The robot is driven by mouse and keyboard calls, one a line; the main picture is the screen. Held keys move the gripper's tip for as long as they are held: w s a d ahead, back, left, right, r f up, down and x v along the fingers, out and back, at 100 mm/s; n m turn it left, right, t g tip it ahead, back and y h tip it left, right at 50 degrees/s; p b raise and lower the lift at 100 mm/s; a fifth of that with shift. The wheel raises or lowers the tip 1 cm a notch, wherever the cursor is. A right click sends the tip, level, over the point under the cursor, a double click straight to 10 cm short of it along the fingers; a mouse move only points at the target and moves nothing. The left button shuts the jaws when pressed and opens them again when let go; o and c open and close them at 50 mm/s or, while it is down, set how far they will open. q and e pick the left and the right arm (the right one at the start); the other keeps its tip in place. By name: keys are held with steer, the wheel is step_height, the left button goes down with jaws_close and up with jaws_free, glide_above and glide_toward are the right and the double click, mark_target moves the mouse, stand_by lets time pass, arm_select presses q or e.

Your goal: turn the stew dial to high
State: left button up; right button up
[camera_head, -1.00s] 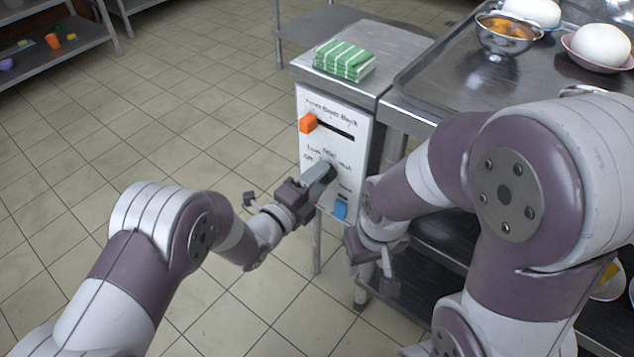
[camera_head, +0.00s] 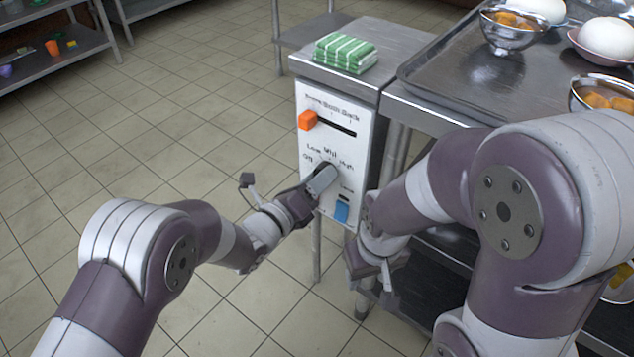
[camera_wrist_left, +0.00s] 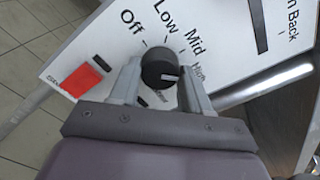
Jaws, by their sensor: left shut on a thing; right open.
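The stew dial is a round black knob (camera_wrist_left: 160,68) on a white control panel (camera_head: 313,141). In the left wrist view, the labels Off, Low, Mid and High run around it. Its white pointer line points right, roughly toward High. My left gripper (camera_wrist_left: 161,84) is shut on the knob, one finger on each side; in the head view the same gripper (camera_head: 322,180) mostly hides the knob. My right gripper (camera_head: 374,277) is open and empty, low in front of the cabinet, below and right of the panel.
A green striped cloth (camera_head: 345,54) lies on the cabinet top. A metal tray (camera_head: 450,75) with bowls stands to the right. The tiled floor at left is clear.

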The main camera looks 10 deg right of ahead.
arm_select(q)
steer(key=shift+f, duration=0.1)
stand_by(0.3)
steer(key=o, duration=1.1)
steer(key=shift+c, duration=0.2)
steer(key=p+v, duration=0.4)
steer(key=v, duration=0.8)
steer(key=shift+s+a+p, duration=0.25)
steer(key=shift+s+p, duration=0.05)
